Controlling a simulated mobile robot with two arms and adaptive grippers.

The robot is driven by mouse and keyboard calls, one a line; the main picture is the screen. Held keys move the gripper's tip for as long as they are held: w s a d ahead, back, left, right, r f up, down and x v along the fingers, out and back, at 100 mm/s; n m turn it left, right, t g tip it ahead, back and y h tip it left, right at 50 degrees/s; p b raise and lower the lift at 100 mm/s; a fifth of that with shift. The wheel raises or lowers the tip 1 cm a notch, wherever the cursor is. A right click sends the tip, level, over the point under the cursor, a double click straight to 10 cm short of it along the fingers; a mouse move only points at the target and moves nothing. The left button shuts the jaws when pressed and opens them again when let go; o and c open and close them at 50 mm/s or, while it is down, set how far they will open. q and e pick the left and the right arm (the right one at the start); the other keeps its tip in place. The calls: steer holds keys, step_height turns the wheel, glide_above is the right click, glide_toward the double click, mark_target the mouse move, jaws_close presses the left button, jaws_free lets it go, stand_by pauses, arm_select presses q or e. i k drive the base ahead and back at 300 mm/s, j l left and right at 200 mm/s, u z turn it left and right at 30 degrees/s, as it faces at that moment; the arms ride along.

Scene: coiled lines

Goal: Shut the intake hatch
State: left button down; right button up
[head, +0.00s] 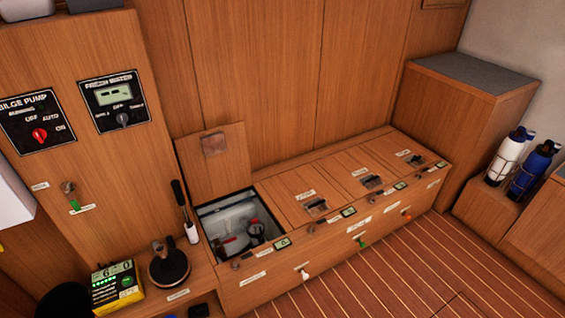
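One hatch lid (228,165) in the low wooden bench stands raised, leaning back against the wall panel, with a brownish square patch on its face. Below it is an open compartment (212,215) with a pale interior, red-handled parts and a dark round fitting inside. The labels are too small to read, so I take the open one as the intake hatch. Neither of my grippers shows in the head view.
Shut lids with dark latches (316,206) continue along the bench to the right. Left of the opening are a black-handled lever (181,200), a dark round-based fitting (169,266) and a green-yellow display box (117,286). Bottles (508,155) stand far right. The striped floor (400,275) is clear.

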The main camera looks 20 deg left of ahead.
mark_target(214, 161)
steer(key=i+l+u, duration=0.35)
steer(key=i+l, duration=1)
